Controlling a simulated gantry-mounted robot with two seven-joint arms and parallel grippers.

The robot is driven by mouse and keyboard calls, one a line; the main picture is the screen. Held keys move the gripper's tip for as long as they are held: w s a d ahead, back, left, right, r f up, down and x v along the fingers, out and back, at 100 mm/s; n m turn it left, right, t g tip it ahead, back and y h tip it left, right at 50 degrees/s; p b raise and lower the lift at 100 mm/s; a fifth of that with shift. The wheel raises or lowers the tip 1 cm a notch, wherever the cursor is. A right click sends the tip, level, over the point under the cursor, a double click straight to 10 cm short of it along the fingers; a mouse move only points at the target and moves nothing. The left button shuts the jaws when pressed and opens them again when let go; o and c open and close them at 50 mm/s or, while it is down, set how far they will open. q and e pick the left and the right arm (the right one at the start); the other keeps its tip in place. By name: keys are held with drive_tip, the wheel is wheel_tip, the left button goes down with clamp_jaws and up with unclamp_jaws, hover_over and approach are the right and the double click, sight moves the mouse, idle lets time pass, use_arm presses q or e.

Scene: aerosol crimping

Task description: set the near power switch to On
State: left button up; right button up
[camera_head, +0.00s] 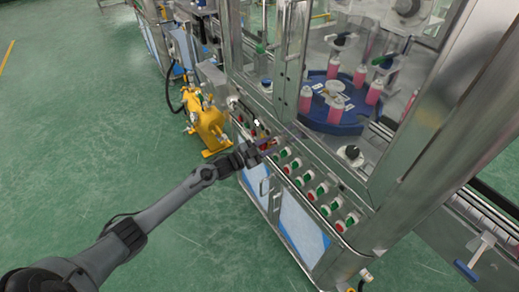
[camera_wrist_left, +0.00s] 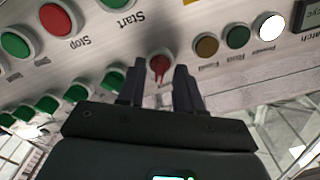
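The control panel (camera_head: 305,172) on the machine front carries rows of red and green buttons. In the left wrist view, a small red rotary knob (camera_wrist_left: 158,67) sits on the panel between my left fingertips, which are apart on either side of it. I take it for the power switch; its own label and its setting cannot be read. My left gripper (camera_wrist_left: 160,78) is open, with its fingers pointing at the panel. In the head view the gripper (camera_head: 265,147) is at the panel and hides part of it. My right gripper is not in view.
Left wrist view: a red Stop button (camera_wrist_left: 56,19), green buttons (camera_wrist_left: 77,94), and brown (camera_wrist_left: 206,46), dark green (camera_wrist_left: 237,37) and lit white (camera_wrist_left: 271,26) lamps surround the knob. Head view: a yellow machine (camera_head: 207,125) stands left of the gripper; glass panels rise above the panel.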

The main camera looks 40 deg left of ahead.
use_arm(q)
drive_tip(key=p+v, duration=0.2)
drive_tip(key=v, duration=0.8)
drive_tip(key=shift+s, duration=0.3)
